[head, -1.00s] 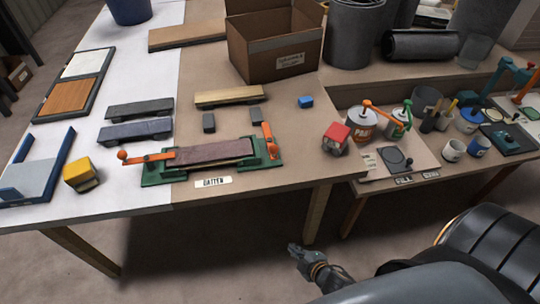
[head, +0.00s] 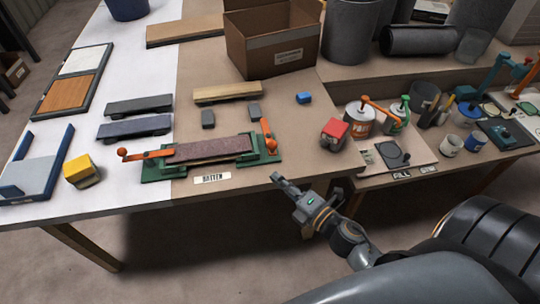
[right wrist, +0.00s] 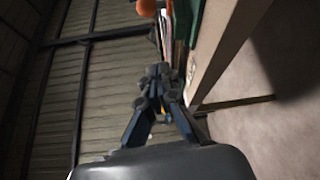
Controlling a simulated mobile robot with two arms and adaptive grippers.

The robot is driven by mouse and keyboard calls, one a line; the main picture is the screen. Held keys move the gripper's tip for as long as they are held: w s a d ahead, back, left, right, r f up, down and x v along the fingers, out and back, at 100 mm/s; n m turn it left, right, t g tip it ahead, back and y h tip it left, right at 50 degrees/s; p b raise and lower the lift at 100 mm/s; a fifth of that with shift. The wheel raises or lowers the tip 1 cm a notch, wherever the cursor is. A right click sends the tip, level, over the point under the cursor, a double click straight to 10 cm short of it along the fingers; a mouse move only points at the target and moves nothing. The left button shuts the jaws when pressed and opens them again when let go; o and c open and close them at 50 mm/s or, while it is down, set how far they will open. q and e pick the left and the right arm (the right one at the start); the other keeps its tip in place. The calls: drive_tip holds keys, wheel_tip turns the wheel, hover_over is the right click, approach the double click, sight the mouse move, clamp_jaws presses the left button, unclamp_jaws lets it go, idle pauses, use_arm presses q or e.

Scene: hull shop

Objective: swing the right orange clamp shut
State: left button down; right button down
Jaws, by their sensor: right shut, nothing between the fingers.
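The right orange clamp (head: 267,134) is on the right end of the green fixture (head: 160,176). Its lever points up and back, away from the reddish-brown batten block (head: 205,150) in the fixture. The left orange clamp (head: 150,154) has its lever lying low, its ball knob out to the left. My right gripper (head: 277,179) is just off the table's front edge, in front of the right clamp and apart from it. Its fingers are together and empty in the right wrist view (right wrist: 158,80). My left gripper is not in view.
A BATTEN label (head: 212,177) lies in front of the fixture. A red-faced block (head: 334,132) sits to the right, with paint cans (head: 360,118) beyond. A cardboard box (head: 272,50) stands behind.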

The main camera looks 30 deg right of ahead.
drive_tip(key=p+x, duration=0.2)
drive_tip(key=x, duration=0.8)
drive_tip(key=shift+w+a+r, duration=0.1)
drive_tip(key=shift+w+r, duration=0.05)
drive_tip(key=shift+s+d+r+p, duration=0.1)
drive_tip(key=shift+s+d+p, duration=0.1)
drive_tip(key=shift+d, duration=0.8)
drive_tip(key=shift+s+d+r+p, duration=0.15)
drive_tip(key=shift+d+p, duration=0.05)
drive_tip(key=shift+d, duration=0.8)
